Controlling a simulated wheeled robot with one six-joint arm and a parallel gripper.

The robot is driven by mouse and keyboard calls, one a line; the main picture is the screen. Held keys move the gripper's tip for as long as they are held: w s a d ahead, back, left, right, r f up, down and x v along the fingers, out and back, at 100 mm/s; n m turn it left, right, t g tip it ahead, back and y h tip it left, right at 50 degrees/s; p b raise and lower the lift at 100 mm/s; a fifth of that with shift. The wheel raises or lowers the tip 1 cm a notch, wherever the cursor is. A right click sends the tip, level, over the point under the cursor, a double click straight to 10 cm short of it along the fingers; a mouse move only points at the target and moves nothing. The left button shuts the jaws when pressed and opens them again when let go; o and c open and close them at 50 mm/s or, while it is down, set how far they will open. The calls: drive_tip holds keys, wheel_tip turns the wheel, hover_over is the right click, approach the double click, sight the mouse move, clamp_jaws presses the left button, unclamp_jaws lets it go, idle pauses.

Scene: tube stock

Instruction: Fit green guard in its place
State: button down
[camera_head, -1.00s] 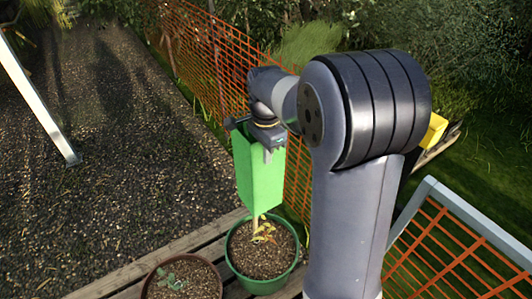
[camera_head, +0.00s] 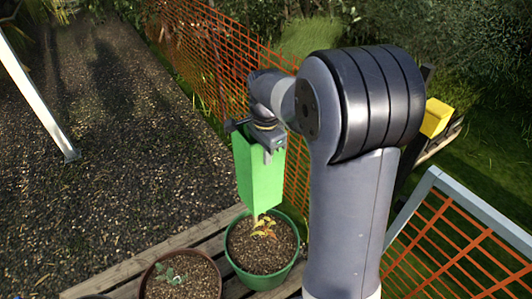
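The green guard (camera_head: 258,178) is a tall bright green box-shaped tube, held upright. My gripper (camera_head: 268,150) is at its top edge, with a finger over the near wall; it appears shut on the guard's rim. The guard hangs above a green pot (camera_head: 236,268) filled with dark soil. A small plant (camera_head: 264,229) with yellowish leaves stands in that pot, just below the guard's lower end. The guard's lower end hides the top of the plant's stem, and I cannot tell whether it is inside the guard.
A brown pot (camera_head: 146,290) with a small green seedling stands left of the green pot on wooden slats (camera_head: 118,278). Orange mesh fencing (camera_head: 205,70) runs behind the guard. A yellow block (camera_head: 436,117) sits at right, behind my arm. Gravel lies open at left.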

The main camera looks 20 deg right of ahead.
drive_tip(key=shift+f+b, duration=1.05)
drive_tip(key=shift+f, duration=0.9)
drive_tip(key=b, duration=0.5)
hover_over(266, 209)
drive_tip(key=shift+w+f, duration=0.1)
drive_tip(key=shift+f, duration=3.5)
drive_tip(key=shift+f+b, duration=2.2)
drive_tip(key=shift+f, duration=1.65)
drive_tip(key=shift+f+b, duration=2.35)
drive_tip(key=shift+f, duration=1.2)
